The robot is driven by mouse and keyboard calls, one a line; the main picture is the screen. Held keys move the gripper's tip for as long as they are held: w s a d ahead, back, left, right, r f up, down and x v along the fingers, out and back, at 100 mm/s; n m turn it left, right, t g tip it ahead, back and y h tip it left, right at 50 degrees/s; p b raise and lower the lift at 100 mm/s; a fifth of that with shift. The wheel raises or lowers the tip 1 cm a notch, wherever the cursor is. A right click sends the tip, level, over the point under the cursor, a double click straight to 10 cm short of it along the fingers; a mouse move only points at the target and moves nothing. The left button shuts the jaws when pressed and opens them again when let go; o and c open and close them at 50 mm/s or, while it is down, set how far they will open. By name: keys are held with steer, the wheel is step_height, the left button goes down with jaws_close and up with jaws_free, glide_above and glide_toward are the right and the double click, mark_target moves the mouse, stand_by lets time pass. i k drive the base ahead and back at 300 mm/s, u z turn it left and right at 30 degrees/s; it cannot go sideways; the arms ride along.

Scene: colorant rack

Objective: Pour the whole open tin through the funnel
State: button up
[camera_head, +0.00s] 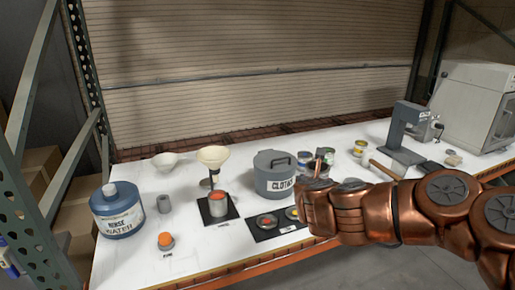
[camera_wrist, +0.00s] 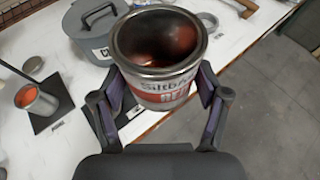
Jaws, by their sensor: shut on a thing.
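My gripper (camera_wrist: 162,92) is shut on an open metal tin (camera_wrist: 165,88), its fingers on either side. The tin has a partly readable label and dark orange-red colour inside; how much it holds I cannot tell. In the head view my copper arm hides most of the grip. The cream funnel (camera_head: 213,156) sits on a stand left of the lidded grey pot, apart from my gripper. Below it a small can (camera_head: 217,205) with orange in it stands on a black pad; it also shows in the wrist view (camera_wrist: 37,100).
The grey lidded pot (camera_head: 273,176) stands between the funnel and my gripper. A blue rinse water jug (camera_head: 117,212), a white bowl (camera_head: 166,162) and an orange-topped item (camera_head: 166,241) are at left. A black tray (camera_head: 262,233) with round wells lies at the front edge.

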mark_target(212, 157)
steer(key=z, duration=2.6)
steer(key=k, duration=1.25)
steer(key=u, duration=2.15)
steer(key=i, duration=0.95)
